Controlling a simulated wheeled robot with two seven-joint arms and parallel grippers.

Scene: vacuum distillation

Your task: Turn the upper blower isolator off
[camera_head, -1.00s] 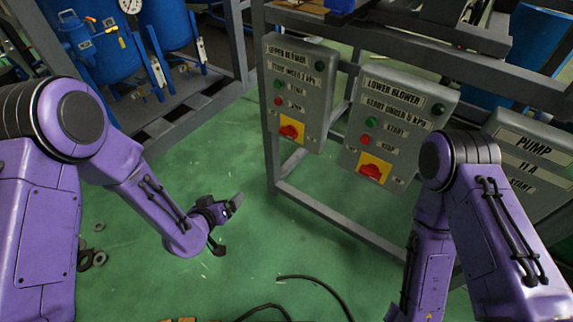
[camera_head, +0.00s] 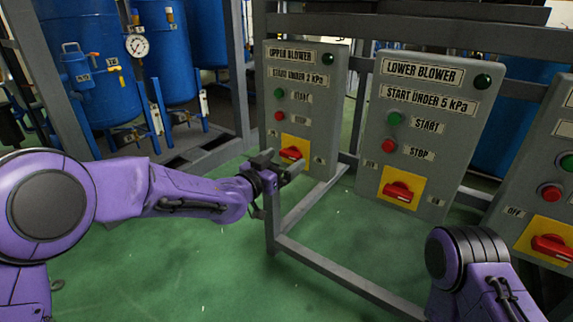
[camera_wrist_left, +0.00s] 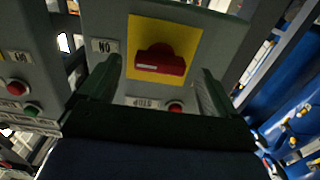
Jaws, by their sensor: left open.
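The upper blower panel (camera_head: 305,95) is a grey box with a green and a red button. Its isolator, a red handle (camera_head: 291,152) on a yellow plate, sits low on the panel, partly covered by my left gripper. My left gripper (camera_head: 278,164) is open, just in front of the isolator. In the left wrist view the panel appears upside down; the red handle (camera_wrist_left: 160,62) lies roughly crosswise, ahead of and between the open fingers (camera_wrist_left: 160,85). An ON label (camera_wrist_left: 104,46) is beside the plate. I cannot tell whether the fingers touch the handle. My right gripper is out of view.
The lower blower panel (camera_head: 424,120), with its own red isolator (camera_head: 398,192), stands to the right. Another panel (camera_head: 540,190) is at the right edge. A grey frame (camera_head: 330,274) carries the panels. Blue tanks (camera_head: 88,62) stand at the back left. Green floor is open below.

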